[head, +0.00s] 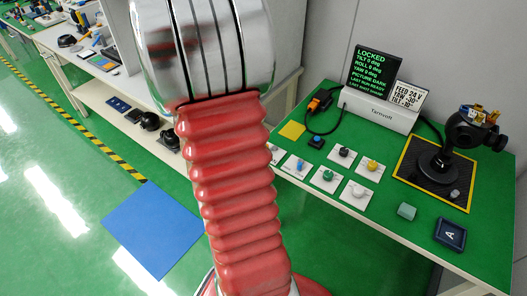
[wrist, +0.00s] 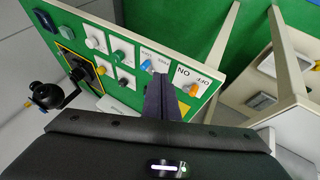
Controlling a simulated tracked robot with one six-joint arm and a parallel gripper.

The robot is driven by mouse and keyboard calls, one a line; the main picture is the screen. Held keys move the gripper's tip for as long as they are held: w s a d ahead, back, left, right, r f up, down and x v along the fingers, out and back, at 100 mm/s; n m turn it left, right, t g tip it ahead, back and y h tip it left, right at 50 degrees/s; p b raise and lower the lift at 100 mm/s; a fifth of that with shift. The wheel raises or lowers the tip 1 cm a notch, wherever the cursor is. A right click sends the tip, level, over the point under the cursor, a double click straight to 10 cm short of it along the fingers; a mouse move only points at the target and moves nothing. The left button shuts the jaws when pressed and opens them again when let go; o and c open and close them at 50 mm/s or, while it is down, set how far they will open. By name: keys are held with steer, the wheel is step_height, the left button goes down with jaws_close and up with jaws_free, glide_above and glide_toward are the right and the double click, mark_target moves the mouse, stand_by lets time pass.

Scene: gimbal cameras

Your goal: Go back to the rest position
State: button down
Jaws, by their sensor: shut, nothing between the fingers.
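My gripper (wrist: 162,82) shows in the wrist view as two dark fingers close together, shut and empty. In that view the fingers overlap the edge of the green table near an orange knob (wrist: 190,89) and a blue knob (wrist: 147,65); I cannot tell the gap between them. The gripper does not show in the head view, where my red ribbed arm and its chrome joint fill the middle. To the right stands the green table (head: 390,235) with several knob cards and a black gimbal camera (head: 470,130) on a yellow-edged black mat (head: 408,172).
A white box (head: 378,108) with a dark screen (head: 373,70) reading "LOCKED" stands at the table's back. A teal block (head: 407,211) and a dark tile marked A (head: 450,235) lie near its front. A blue mat (head: 153,230) lies on open green floor at left.

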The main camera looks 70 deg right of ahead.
stand_by(0.7)
steer(key=w+a+r+n+t+y, duration=0.1)
steer(key=w+a+r+n+t, duration=0.2)
steer(key=a, duration=0.4)
steer(key=w+a+r+n+t+y, duration=0.1)
steer(key=w+a+r+n, duration=0.1)
steer(key=w+a+n, duration=0.35)
steer(key=w+a+r+n+t, duration=0.15)
steer(key=a+n, duration=0.35)
steer(key=a, duration=0.5)
steer(key=a+r+n+t+y, duration=0.1)
steer(key=a+r+n+t, duration=0.1)
steer(key=a+r, duration=0.3)
steer(key=w+a+r+n+t+y, duration=0.1)
steer(key=a+r+n+t, duration=0.2)
steer(key=a, duration=0.9)
step_height(320, 180, up, 2)
steer(key=shift+r+t+y, duration=0.25)
steer(key=shift+t+y, duration=0.05)
steer(key=shift+t, duration=0.15)
steer(key=c, duration=2.5)
jaws_free()
steer(key=shift+n, duration=0.25)
steer(key=shift+c, duration=0.2)
